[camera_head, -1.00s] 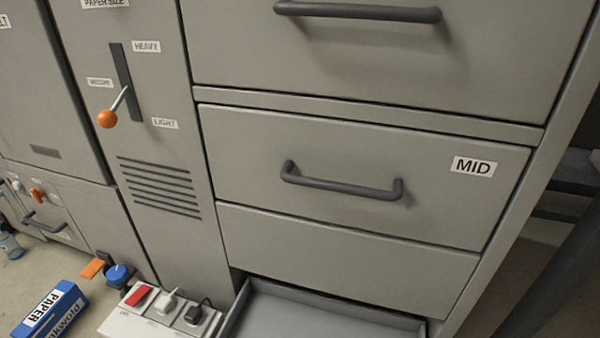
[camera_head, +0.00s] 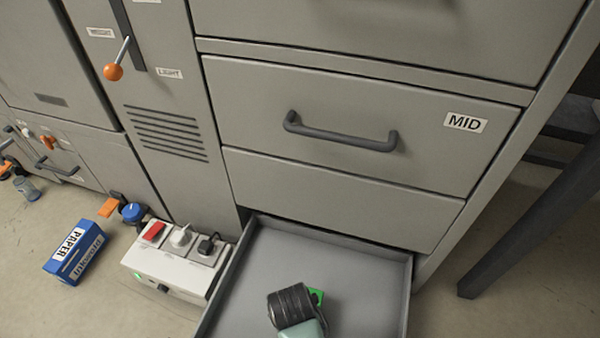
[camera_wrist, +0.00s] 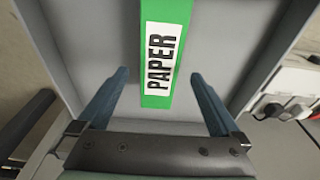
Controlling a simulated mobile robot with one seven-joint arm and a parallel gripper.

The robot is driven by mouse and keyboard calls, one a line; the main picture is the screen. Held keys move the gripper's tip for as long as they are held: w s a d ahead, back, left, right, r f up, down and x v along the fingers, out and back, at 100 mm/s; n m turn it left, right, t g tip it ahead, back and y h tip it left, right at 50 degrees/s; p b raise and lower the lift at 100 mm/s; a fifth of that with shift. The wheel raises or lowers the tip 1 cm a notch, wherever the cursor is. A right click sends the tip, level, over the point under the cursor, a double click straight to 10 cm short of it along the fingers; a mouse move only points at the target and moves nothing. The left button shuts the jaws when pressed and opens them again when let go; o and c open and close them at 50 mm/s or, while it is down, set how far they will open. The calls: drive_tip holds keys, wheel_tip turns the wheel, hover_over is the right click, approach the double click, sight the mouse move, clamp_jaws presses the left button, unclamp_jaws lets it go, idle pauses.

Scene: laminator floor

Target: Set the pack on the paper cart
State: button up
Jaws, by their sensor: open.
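A green pack (camera_wrist: 158,15) with a white PAPER label lies in the open bottom drawer (camera_head: 262,262). In the wrist view the drawer's grey floor surrounds it. My gripper (camera_wrist: 159,75) is open, with one blue-grey finger on each side of the pack's near end and gaps between the fingers and the pack. In the head view a small green part of the pack (camera_head: 317,297) shows beside my dark wrist, which hides the rest. I see no paper cart in these views.
A blue box (camera_head: 75,253) labelled PAPER lies on the floor at left. A white power strip (camera_head: 172,268) with plugs stands against the open drawer's left side. The closed MID drawer (camera_head: 360,170) is above the open drawer. A dark leg (camera_head: 530,225) stands at right.

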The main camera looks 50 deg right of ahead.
drive_tip(key=shift+s+a+r+p, duration=0.15)
drive_tip(key=shift+r+p, duration=0.2)
drive_tip(key=shift+r, duration=0.5)
drive_tip(key=shift+w+a+r+p, duration=0.1)
drive_tip(key=shift+r+p, duration=0.2)
drive_tip(key=shift+r, duration=0.5)
drive_tip(key=w+r+n+t+h, duration=0.3)
drive_tip(key=w+r+t, duration=0.5)
drive_tip(key=w+r, duration=1.15)
drive_tip(key=w+a+r+n+t, duration=0.2)
drive_tip(key=w+a+r+t, duration=0.15)
drive_tip(key=r, duration=0.75)
drive_tip(key=w+a+r+n+t, duration=0.2)
drive_tip(key=a+r+n+t, duration=0.15)
drive_tip(key=r, duration=0.75)
drive_tip(key=s+a+r+n+t+y, duration=0.1)
drive_tip(key=s+a+r+t, duration=0.2)
drive_tip(key=r, duration=0.7)
drive_tip(key=s+a+r+n+t+y, duration=0.2)
drive_tip(key=s+a+r+t, duration=0.2)
drive_tip(key=r, duration=0.6)
drive_tip(key=s+a+r+n+t+y, duration=0.1)
drive_tip(key=s+a+r+n+t, duration=0.1)
drive_tip(key=s+a+r+t, duration=0.2)
drive_tip(key=s+r, duration=0.3)
drive_tip(key=r, duration=0.3)
drive_tip(key=shift+s+a+r+t+y, duration=0.15)
drive_tip(key=shift+a+r+t+y, duration=0.15)
drive_tip(key=shift+r, duration=0.1)
